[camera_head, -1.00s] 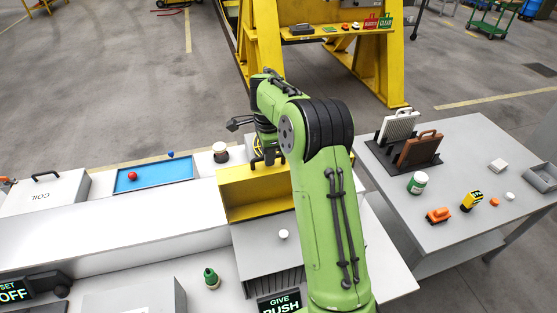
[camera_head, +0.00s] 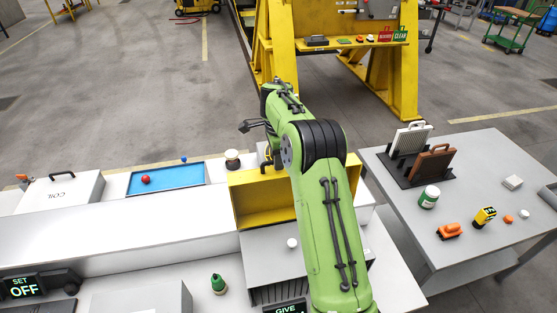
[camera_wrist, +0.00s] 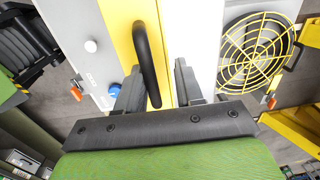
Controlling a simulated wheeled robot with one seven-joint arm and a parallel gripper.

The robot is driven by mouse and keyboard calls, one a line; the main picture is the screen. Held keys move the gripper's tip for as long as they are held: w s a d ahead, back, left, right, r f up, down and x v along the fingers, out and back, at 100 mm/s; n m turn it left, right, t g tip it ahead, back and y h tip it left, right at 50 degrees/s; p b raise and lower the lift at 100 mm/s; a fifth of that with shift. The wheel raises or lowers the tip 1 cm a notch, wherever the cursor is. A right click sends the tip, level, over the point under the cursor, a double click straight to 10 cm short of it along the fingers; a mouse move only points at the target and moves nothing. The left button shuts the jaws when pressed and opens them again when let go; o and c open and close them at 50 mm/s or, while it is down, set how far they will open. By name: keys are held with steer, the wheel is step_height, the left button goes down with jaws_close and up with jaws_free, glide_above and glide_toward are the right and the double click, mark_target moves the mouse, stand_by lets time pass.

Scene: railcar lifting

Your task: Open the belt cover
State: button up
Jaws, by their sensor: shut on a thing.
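The yellow belt cover (camera_head: 262,208) shows in the head view as a long box-like shape at the middle of the bench, partly hidden behind my green arm. In the wrist view the yellow cover (camera_wrist: 122,30) runs up the picture and carries a black curved handle (camera_wrist: 148,60). My gripper (camera_wrist: 158,88) has its two dark fingers on either side of the handle's lower end and is shut on it. The contact itself is partly hidden by the fingers. In the head view the gripper is mostly hidden behind the arm and the cover.
A yellow round fan guard (camera_wrist: 256,52) lies right of the cover. A blue tray (camera_head: 175,178) is left, a side table (camera_head: 390,205) right. A yellow frame (camera_head: 275,50) stands behind.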

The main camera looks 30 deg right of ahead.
steer(key=shift+o, duration=1)
steer(key=shift+w+d+f, duration=0.1)
steer(key=shift+w+f, duration=0.05)
steer(key=shift+w, duration=0.25)
steer(key=shift+s, duration=0.15)
step_height(320, 180, up, 12)
steer(key=shift+s, duration=0.35)
